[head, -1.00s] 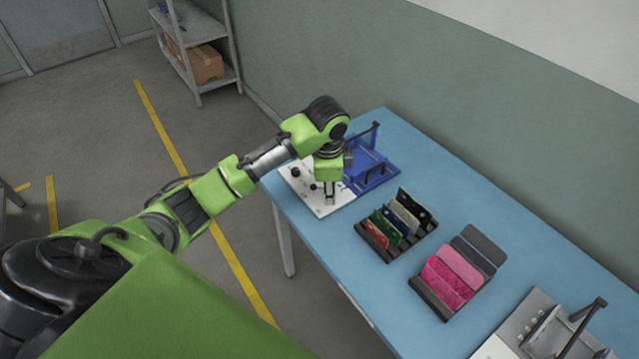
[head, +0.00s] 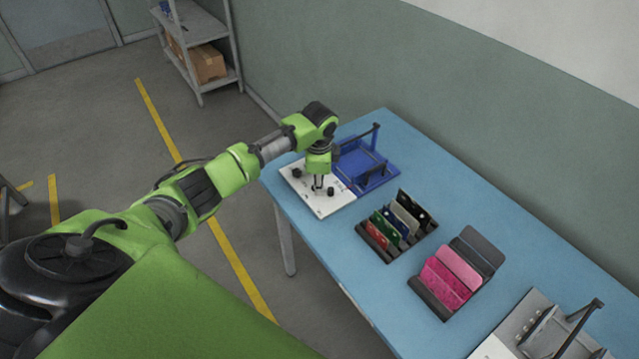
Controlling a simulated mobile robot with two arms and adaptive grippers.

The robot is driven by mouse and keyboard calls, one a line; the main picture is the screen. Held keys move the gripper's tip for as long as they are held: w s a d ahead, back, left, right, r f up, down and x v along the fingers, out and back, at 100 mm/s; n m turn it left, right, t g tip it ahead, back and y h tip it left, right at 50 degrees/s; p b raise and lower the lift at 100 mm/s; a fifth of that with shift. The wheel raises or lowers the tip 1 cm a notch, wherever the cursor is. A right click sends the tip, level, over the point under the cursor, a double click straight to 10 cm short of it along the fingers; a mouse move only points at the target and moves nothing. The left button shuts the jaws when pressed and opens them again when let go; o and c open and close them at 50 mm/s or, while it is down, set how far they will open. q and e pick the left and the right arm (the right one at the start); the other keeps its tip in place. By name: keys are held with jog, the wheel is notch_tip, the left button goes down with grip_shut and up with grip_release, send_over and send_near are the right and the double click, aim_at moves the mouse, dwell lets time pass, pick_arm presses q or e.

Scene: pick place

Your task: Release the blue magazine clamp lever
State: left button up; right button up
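A blue magazine fixture (head: 366,166) stands at the far end of the blue table, with a dark lever-like bar (head: 362,134) raised over it. A white panel (head: 326,205) with black knobs adjoins it on the left. My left gripper (head: 318,188) points down over the white panel, just left of the blue fixture. Its fingers are small in the head view, and I cannot tell whether they touch a knob or how far apart they are. My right gripper is not in view.
A black rack (head: 372,243) with several coloured cards and another rack (head: 430,301) with pink and grey cards stand on the table (head: 470,188). A grey fixture (head: 516,325) with a dark handle is at the near right. Table space behind the racks is clear.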

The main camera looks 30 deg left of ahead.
pick_arm(q)
jog(key=shift+w+a+f, duration=0.1)
jog(key=shift+w+f, duration=0.1)
jog(key=shift+f, duration=0.95)
grip_shut()
